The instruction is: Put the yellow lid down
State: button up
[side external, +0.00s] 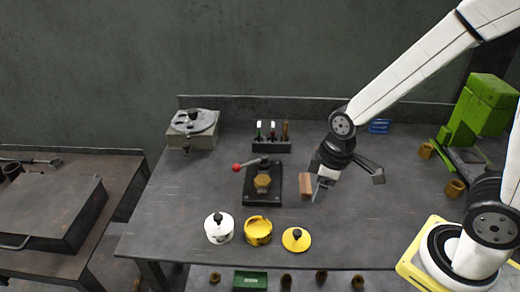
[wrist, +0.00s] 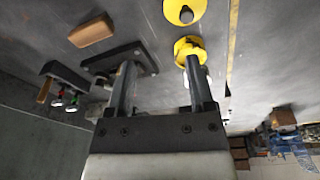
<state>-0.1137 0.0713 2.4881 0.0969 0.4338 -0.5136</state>
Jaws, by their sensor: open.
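The yellow lid (side external: 296,240), round with a black knob, lies knob up on the table to the right of the yellow pot (side external: 258,230). In the wrist view the yellow lid (wrist: 184,11) is at the top edge, beyond the fingertips and apart from the yellow pot (wrist: 187,47). The pot stands open in the side view. My gripper (side external: 318,189) hangs above the table, behind and to the right of the lid. In the wrist view my gripper (wrist: 161,66) has its two fingers wide apart with nothing between them.
A white pot (side external: 219,234) with a black-knobbed lid stands left of the yellow pot. A wooden block (side external: 306,186) is close to my gripper in the side view. A red-handled clamp (side external: 262,182) and tool rack (side external: 271,146) are behind. A green press (side external: 480,112) stands right.

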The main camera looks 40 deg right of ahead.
jog(key=d+m, duration=0.1)
jog(key=m, duration=0.1)
jog(key=d+m, duration=0.1)
jog(key=m, duration=0.1)
jog(key=d+m+t, duration=0.1)
jog(key=d+m, duration=0.1)
jog(key=shift+s+r+h, duration=0.25)
jog(key=shift+s+h, duration=0.05)
